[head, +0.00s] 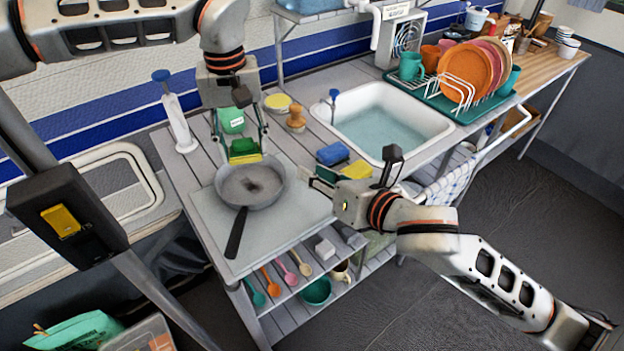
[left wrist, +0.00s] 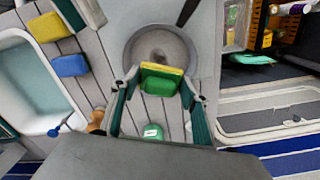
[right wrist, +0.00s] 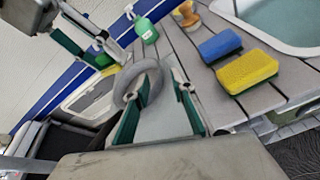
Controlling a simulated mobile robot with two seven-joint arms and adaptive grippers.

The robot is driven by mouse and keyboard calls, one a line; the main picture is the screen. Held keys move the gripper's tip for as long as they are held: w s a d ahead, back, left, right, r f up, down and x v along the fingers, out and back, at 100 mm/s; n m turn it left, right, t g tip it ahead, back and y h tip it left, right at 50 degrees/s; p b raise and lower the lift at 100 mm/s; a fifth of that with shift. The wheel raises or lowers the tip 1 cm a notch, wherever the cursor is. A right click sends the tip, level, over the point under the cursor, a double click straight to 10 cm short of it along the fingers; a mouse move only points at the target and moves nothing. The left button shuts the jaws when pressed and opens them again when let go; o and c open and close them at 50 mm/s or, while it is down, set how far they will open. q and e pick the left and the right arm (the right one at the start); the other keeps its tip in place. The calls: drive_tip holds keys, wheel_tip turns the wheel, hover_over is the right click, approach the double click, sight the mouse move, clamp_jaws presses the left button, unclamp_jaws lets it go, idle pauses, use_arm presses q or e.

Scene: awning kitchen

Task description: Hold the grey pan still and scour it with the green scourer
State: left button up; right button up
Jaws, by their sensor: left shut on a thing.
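The grey pan (head: 262,196) lies on a pale board with its black handle (head: 236,235) toward the front edge. Its inside has a dark patch. My left gripper (head: 244,151) is shut on the green scourer (head: 243,147), which has a yellow layer. It is over the pan's far rim; I cannot tell whether it touches. The left wrist view shows the scourer (left wrist: 160,82) between the fingers and the pan (left wrist: 135,48) beyond. My right gripper (right wrist: 160,110) is open and empty, right of the pan. The right wrist view shows the pan (right wrist: 158,75) beyond its fingers, apart from them.
A blue sponge (head: 333,153) and a yellow sponge (head: 356,170) lie near my right gripper, before the sink (head: 440,124). A green bottle (right wrist: 146,30), a wooden brush (head: 296,118) and a white dispenser (head: 178,120) stand behind. The board (head: 295,215) is clear right of the handle.

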sight(281, 167)
drive_tip(key=shift+s+a+f+n+g, duration=0.35)
drive_tip(key=shift+a+n, duration=0.1)
drive_tip(key=shift+n, duration=0.35)
drive_tip(key=shift+a+f, duration=0.15)
drive_tip(key=x, duration=1.1)
drive_tip(key=shift+w+a, duration=0.15)
drive_tip(key=shift+w, duration=0.2)
drive_tip(key=shift+f, duration=0.1)
clamp_jaws()
